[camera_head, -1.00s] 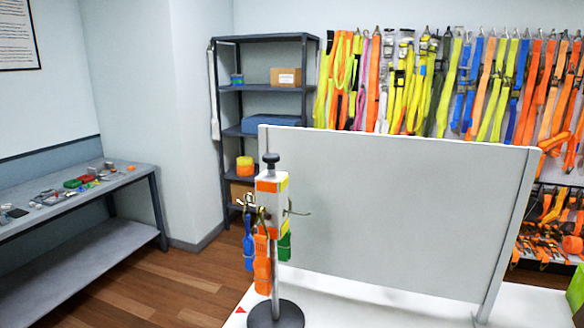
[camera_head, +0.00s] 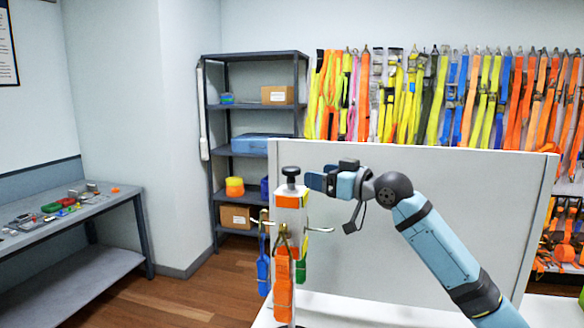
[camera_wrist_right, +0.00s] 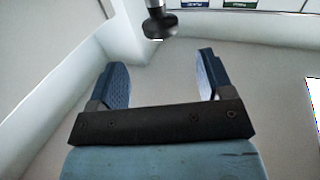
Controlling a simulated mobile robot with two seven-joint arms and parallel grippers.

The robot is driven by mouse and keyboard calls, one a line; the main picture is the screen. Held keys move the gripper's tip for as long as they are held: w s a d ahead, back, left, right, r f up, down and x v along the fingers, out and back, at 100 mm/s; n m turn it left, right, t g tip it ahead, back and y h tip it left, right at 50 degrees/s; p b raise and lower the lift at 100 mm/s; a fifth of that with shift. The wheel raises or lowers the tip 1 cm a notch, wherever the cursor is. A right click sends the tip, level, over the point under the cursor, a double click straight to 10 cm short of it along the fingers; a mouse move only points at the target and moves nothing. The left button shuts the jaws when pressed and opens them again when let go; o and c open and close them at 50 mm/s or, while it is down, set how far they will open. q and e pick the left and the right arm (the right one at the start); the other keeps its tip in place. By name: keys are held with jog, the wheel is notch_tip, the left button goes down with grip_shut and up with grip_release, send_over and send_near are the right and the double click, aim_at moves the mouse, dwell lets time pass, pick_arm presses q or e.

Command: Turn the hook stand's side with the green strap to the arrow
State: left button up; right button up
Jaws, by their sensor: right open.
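The hook stand (camera_head: 292,222) is an upright white post with coloured bands and a black knob (camera_head: 290,173) on top. An orange strap (camera_head: 283,290) hangs on the side facing me. A blue strap (camera_head: 263,268) hangs at the left, and a green strap (camera_head: 301,271) is mostly hidden behind the right edge. My right gripper (camera_head: 316,182) is open, just right of the knob and apart from it. In the right wrist view the knob (camera_wrist_right: 160,24) lies beyond the fingertips, between their lines. The arrow and the stand's base are out of view. My left gripper is not in view.
A grey panel (camera_head: 430,225) stands on the white table (camera_head: 365,309), right behind my right arm. A bare metal hook (camera_head: 320,230) sticks out right of the post. A shelf (camera_head: 258,56) and a wall of straps stand behind; a side bench (camera_head: 70,216) is at left.

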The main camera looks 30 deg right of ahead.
aim_at(299, 172)
jog(key=p+x, duration=0.1)
jog(key=x, duration=0.7)
jog(key=shift+p, duration=0.35)
jog(key=shift+w+a+f, duration=0.15)
jog(key=shift+w+a, duration=0.1)
jog(key=shift+w, duration=0.25)
jog(key=c, duration=1.2)
jog(key=shift+c, duration=0.2)
